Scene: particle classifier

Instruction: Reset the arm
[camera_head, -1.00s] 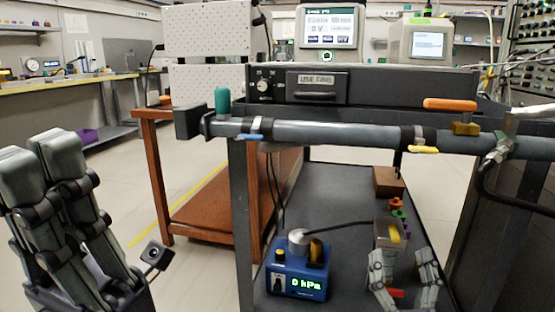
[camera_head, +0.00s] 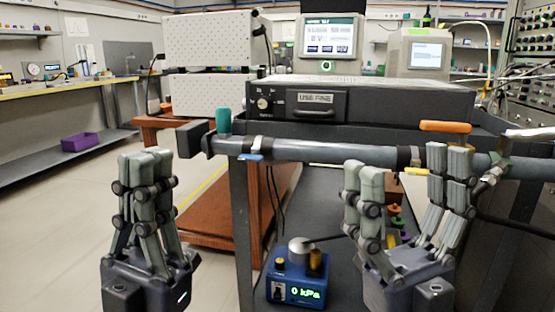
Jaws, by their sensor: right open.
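My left gripper (camera_head: 147,162) stands upright at the left, in front of the bare floor, with its fingers pointing up. Its fingers overlap in this view, so the gap between them is unclear; I see nothing held. My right gripper (camera_head: 410,166) is upright at the lower right, with fingers spread wide apart and nothing between them. Its fingertips show in front of the grey horizontal tube (camera_head: 320,151) and the lower cart shelf; I cannot tell whether they touch the tube.
A blue pressure unit (camera_head: 295,276) reading 0 kPa sits on the lower shelf between my grippers. The cart's dark post (camera_head: 240,225) stands beside it. An orange handle (camera_head: 446,127) lies above the tube at right. Open floor (camera_head: 60,215) is at the left.

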